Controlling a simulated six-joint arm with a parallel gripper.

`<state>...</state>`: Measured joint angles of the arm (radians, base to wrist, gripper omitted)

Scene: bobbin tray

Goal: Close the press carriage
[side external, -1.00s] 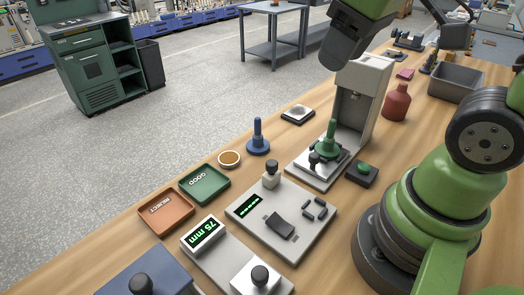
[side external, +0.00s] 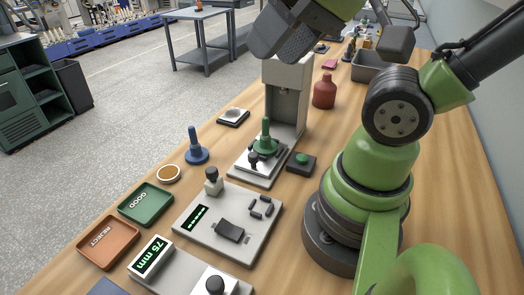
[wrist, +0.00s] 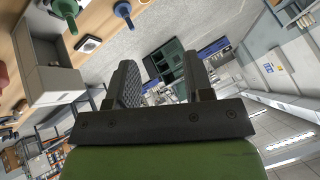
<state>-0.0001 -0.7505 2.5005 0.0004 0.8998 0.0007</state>
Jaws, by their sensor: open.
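The press (side external: 287,80) is a pale upright frame on the wooden bench. A flat grey-white carriage plate (side external: 246,173) extends out from its foot toward the viewer. The carriage carries a black knob (side external: 253,163) and an upright green bobbin (side external: 265,135). My gripper (side external: 275,40) is raised above and just left of the press top in the side view, apart from the carriage and knob. In the wrist view my gripper (wrist: 158,72) has its fingers apart with nothing between them. The press (wrist: 52,82) and green bobbin (wrist: 66,12) show at upper left there.
A dark block with a green button (side external: 301,162) sits right of the carriage. A blue bobbin (side external: 196,147), white pad (side external: 233,117) and red bottle (side external: 325,92) stand nearby. A fixture plate (side external: 230,235), GOOD tray (side external: 146,204) and REJECT tray (side external: 108,243) lie toward the front.

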